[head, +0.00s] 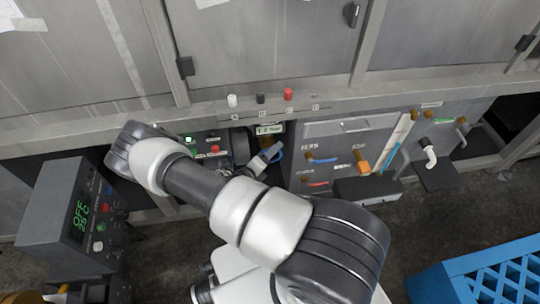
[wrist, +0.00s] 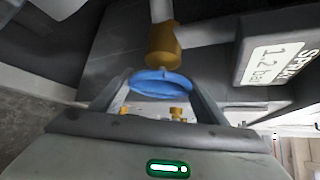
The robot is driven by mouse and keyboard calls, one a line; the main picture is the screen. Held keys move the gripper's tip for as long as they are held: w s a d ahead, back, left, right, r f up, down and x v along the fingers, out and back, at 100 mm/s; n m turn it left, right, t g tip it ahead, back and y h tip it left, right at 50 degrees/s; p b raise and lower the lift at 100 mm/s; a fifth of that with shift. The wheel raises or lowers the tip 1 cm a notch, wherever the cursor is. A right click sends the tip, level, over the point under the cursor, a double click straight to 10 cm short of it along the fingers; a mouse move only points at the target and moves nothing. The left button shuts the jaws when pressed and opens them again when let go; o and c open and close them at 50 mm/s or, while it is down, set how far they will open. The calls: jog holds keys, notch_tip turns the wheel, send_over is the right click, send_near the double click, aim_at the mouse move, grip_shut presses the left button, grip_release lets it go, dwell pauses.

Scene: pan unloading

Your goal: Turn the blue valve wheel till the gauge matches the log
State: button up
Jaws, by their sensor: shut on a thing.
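The blue valve wheel (wrist: 160,84) sits under a brass valve body (wrist: 163,46) on a light pipe in the wrist view. My gripper (wrist: 162,92) is shut on the wheel, one finger on each side of its rim. In the head view the blue wheel (head: 277,153) is a small arc at my gripper (head: 268,154), partly hidden by it. A dark plate with a light label (wrist: 277,62) reads "1.2 bar" beside the valve; its top line is cut off. It also shows as a small pale display (head: 270,128) above the wheel in the head view. No log can be made out for sure.
A dark control box (head: 75,215) at left shows "OFF 25 C". A grey panel (head: 345,150) with several coloured handles stands right of the valve. A blue crate (head: 490,275) is at lower right. White, black and red knobs line the ledge above.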

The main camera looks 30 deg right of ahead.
jog(key=shift+r+p, duration=0.15)
jog(key=shift+p, duration=0.2)
jog(key=shift+r+m+y+p, duration=0.2)
jog(key=shift+m+y+p, duration=0.1)
jog(key=shift+p, duration=0.7)
jog(key=p, duration=0.2)
jog(key=m+y+p, duration=0.1)
jog(key=p, duration=0.1)
jog(key=shift+s+d+r+y+p, duration=0.1)
jog(key=shift+r+y+p, duration=0.05)
jog(key=shift+y+p, duration=0.2)
jog(key=m+y+p, duration=0.1)
jog(key=y+p, duration=0.1)
jog(key=p, duration=0.2)
jog(key=shift+f+p, duration=0.2)
jog(key=shift+p, duration=0.2)
jog(key=shift+f+m+y+p, duration=0.2)
jog(key=shift+m+y+p, duration=0.15)
jog(key=shift+p, duration=0.4)
jog(key=shift+f, duration=0.1)
jog(key=o, duration=1)
jog(key=shift+o, duration=0.2)
